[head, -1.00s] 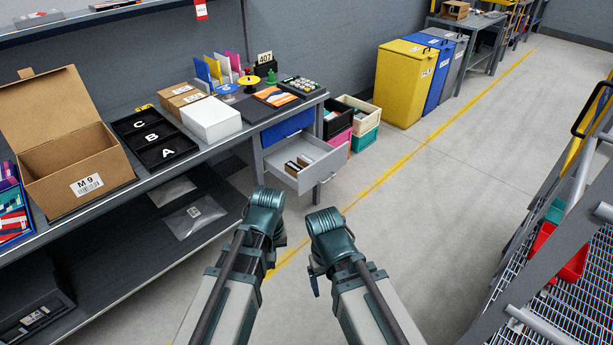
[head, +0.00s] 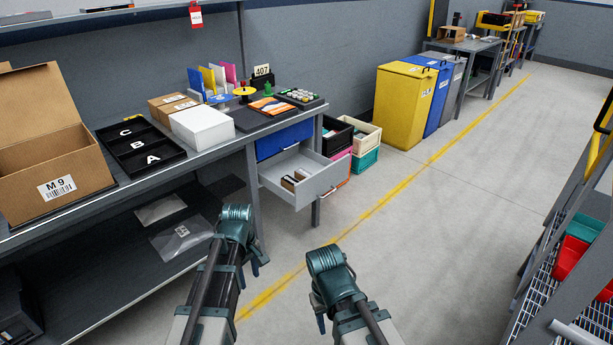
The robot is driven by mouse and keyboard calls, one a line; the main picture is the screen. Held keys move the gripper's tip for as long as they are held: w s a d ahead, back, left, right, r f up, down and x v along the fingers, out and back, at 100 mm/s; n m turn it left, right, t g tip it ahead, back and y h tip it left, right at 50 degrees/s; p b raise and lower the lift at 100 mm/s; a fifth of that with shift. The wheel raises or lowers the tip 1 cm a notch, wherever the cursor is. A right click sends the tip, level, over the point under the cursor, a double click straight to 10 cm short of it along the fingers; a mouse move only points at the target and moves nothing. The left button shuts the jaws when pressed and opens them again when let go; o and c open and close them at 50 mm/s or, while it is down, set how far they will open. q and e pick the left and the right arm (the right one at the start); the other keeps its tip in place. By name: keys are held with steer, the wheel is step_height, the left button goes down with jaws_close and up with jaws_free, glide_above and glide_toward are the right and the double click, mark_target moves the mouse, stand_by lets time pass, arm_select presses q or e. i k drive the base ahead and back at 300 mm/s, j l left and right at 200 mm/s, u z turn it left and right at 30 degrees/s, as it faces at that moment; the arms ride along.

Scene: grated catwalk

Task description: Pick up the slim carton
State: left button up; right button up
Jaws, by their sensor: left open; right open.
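No single box is clearly the slim carton. Small brown and white cartons (head: 294,180) lie inside the open grey drawer (head: 320,183) under the bench's right end; their shapes are too small to tell well. On the bench stand a white box (head: 205,124) and low brown boxes (head: 172,106). My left gripper (head: 238,242) is open and empty, in front of the bench, below and left of the drawer in the picture. My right gripper (head: 331,285) is open and empty over the floor, lower and further right. Neither touches anything.
The grey bench (head: 205,160) also holds an open M9 cardboard box (head: 50,160) and a black A-B-C tray (head: 140,146). Crates (head: 362,155) stand beyond the drawer. Yellow and blue bins stand behind. A grated stair (head: 570,260) is at right; the floor between is clear.

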mark_target(300, 174)
steer(key=i+z, duration=0.2)
steer(key=i, duration=2.05)
steer(key=l, duration=0.1)
